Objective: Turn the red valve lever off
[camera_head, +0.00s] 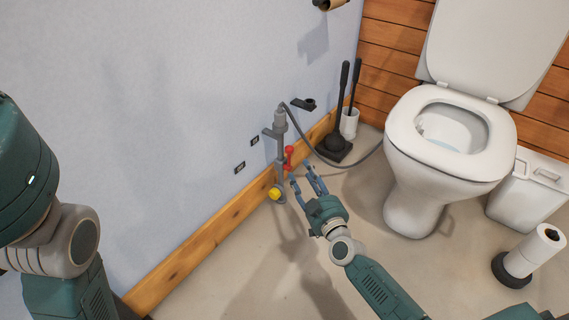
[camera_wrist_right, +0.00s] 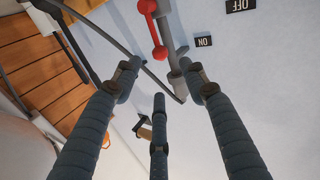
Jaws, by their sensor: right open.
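The red valve lever (camera_head: 288,157) is on a grey vertical pipe (camera_head: 281,145) beside the wall. In the right wrist view the lever (camera_wrist_right: 153,28) is at the top, beyond the fingertips, with a rounded end at each side of its narrow middle. My right gripper (camera_head: 304,180) is open and empty, just below and right of the lever, apart from it. Its three fingers spread in the wrist view (camera_wrist_right: 160,82). An ON label (camera_wrist_right: 203,41) and an OFF label (camera_wrist_right: 240,5) are on the wall. My left arm shows at the left edge; its gripper is out of view.
A yellow part (camera_head: 275,193) is at the pipe's foot. A grey hose (camera_head: 330,163) curves from the pipe to the toilet (camera_head: 450,150). A plunger and brush set (camera_head: 345,130) stands behind. A paper stand (camera_head: 530,255) and white bin (camera_head: 528,190) are right. Floor in front is clear.

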